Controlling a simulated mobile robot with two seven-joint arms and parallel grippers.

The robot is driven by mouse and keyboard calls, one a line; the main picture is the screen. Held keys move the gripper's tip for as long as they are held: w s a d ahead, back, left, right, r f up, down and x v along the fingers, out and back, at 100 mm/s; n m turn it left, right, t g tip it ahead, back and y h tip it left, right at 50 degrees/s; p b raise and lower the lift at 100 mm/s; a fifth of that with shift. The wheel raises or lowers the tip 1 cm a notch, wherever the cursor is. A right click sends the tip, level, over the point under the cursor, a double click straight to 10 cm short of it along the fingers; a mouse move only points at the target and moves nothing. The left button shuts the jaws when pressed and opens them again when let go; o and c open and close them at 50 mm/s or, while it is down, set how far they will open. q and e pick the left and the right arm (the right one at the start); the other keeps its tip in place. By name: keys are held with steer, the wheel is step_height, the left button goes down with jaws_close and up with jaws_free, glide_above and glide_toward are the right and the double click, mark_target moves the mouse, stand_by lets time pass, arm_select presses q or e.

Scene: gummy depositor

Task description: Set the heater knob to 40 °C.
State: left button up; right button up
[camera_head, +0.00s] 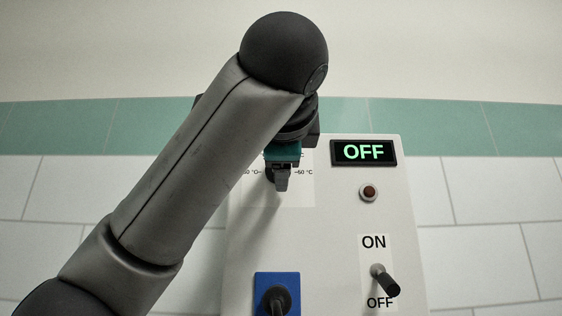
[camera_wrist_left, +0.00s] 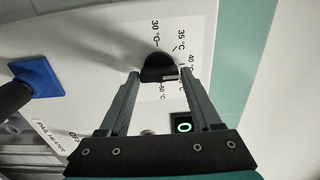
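The heater knob (camera_wrist_left: 158,65) is dark and rounded, with a small pale bar on it. It sits on a white dial label (camera_wrist_left: 197,45), where 30, 35 and 40 °C marks can be read. In the head view my arm and gripper cover the knob and much of the label (camera_head: 300,192). My left gripper (camera_wrist_left: 159,74) is at the knob, its two fingers apart on either side of it. I cannot tell whether they touch it, nor which mark the knob points to. My right gripper is in neither view.
A display (camera_head: 363,152) reads OFF above a dark red round lamp (camera_head: 369,192). A toggle switch (camera_head: 385,280) tilts down towards OFF. A blue square plate (camera_head: 264,290) with a dark knob-like part sits below the dial. Tiled wall (camera_head: 480,190) surrounds the panel (camera_head: 340,235).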

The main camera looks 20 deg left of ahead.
arm_select(q)
steer(key=o, duration=0.3)
steer(key=b+v, duration=0.9)
steer(key=v, duration=0.6)
steer(key=shift+s, duration=0.15)
stand_by(0.3)
